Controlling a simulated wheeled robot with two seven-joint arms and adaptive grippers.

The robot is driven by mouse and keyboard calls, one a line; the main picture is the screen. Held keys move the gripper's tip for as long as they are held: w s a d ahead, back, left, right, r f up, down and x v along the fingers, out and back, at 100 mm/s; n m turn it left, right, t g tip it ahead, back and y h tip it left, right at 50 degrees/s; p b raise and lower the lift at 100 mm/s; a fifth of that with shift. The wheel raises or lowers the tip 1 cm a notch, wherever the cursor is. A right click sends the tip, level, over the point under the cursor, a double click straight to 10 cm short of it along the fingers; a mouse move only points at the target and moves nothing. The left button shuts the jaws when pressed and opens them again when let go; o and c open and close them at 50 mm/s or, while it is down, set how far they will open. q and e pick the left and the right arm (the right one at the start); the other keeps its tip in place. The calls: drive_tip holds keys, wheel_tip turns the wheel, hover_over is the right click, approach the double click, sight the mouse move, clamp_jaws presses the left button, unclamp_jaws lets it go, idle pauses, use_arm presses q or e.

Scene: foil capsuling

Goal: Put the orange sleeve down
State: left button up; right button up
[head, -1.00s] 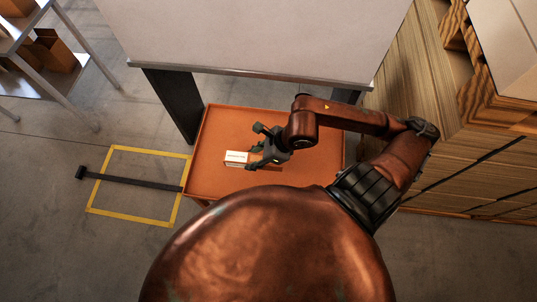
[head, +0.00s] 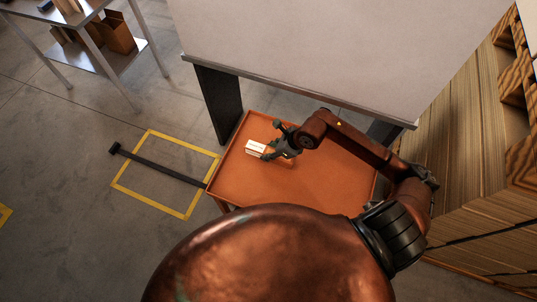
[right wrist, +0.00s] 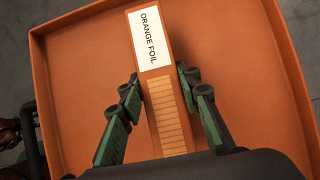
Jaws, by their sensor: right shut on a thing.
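The orange sleeve (right wrist: 165,112) is a long orange piece with a white label reading "ORANGE FOIL" and a row of pale stripes. In the right wrist view it lies between the green fingers of my right gripper (right wrist: 160,88), which is shut on it. In the head view the sleeve's white label (head: 256,147) shows at the left of my right gripper (head: 272,144), over the orange tray (head: 320,190). I cannot tell whether the sleeve touches the tray floor. My left gripper is not in view.
A large pale panel on dark legs (head: 218,105) stands behind the tray. Stacked boards (head: 460,170) are at the right. A yellow floor outline (head: 150,195) with a dark bar (head: 160,168) lies left. A shelf with boxes (head: 117,35) is at back left. The tray's front is bare.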

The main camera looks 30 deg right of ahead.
drive_tip(key=shift+w+f, duration=0.25)
drive_tip(key=shift+f, duration=1.5)
drive_tip(key=o, duration=1.2)
drive_tip(key=v, duration=1.2)
